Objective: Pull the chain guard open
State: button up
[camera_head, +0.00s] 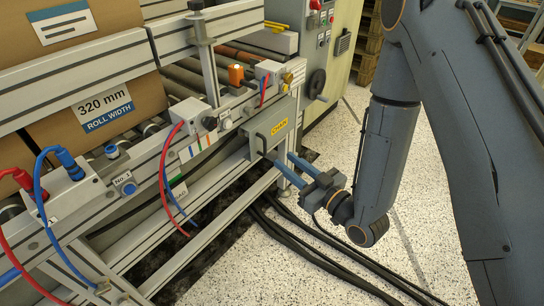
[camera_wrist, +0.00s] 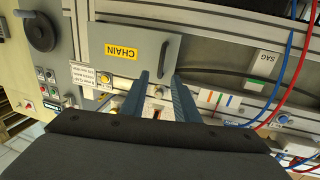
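The chain guard (camera_head: 276,140) is a grey panel with a yellow CHAIN label on the side of the conveyor frame. It also shows in the wrist view (camera_wrist: 135,62), where it looks flush with the frame. Its dark grey bar handle (camera_wrist: 164,58) stands at the panel's edge beside the label; it also shows in the head view (camera_head: 261,142). My gripper (camera_head: 286,160) has its two blue fingers apart and pointing at the guard. In the wrist view my gripper (camera_wrist: 160,78) has its fingertips either side of the handle's line. Whether they reach around the handle I cannot tell.
A cardboard box (camera_head: 100,105) labelled 320 mm sits on the conveyor rollers. Red and blue cables (camera_head: 168,170) hang along the frame to the left. A control cabinet (camera_head: 325,60) with a handwheel stands behind. Black hoses (camera_head: 320,255) lie on the speckled floor, otherwise clear nearby.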

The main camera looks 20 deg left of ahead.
aim_at(266, 146)
jog(key=shift+b+x, duration=0.55)
jog(key=shift+x, duration=3.3)
jog(key=shift+s+r, duration=0.1)
grip_shut()
